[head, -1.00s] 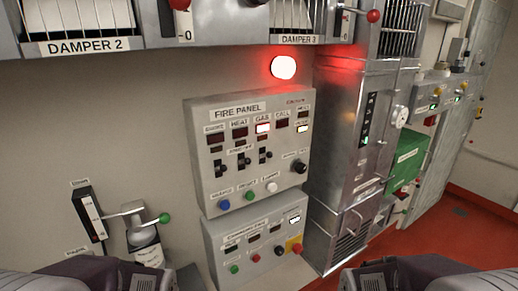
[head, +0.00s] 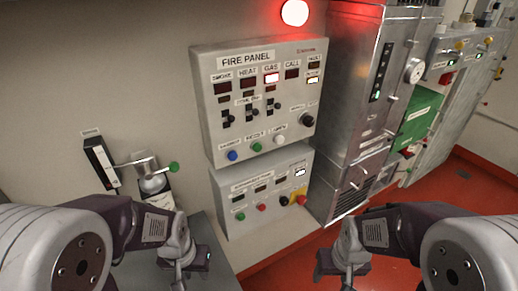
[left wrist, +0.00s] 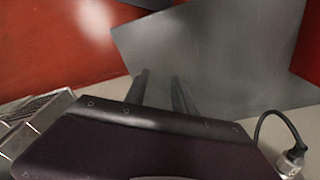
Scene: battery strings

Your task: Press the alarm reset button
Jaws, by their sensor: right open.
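The grey fire panel (head: 215,110) is on the wall ahead. Along its lower edge are a blue button (head: 233,155), a green button (head: 257,147) and a white button (head: 280,139). Their small labels are too blurred to read surely, so I cannot tell which is the alarm reset. My left gripper (head: 184,268) is low, below and left of the panel, touching no button. In the left wrist view its two fingers (left wrist: 159,78) stand apart with nothing between them. My right gripper (head: 345,268) is low, below and right of the panel, open.
A second panel (head: 225,205) with green, red and black buttons and a red knob on yellow sits just below. A lever with a green knob (head: 174,167) juts out at left. A metal cabinet (head: 345,110) stands right. A red lamp (head: 295,13) glows above.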

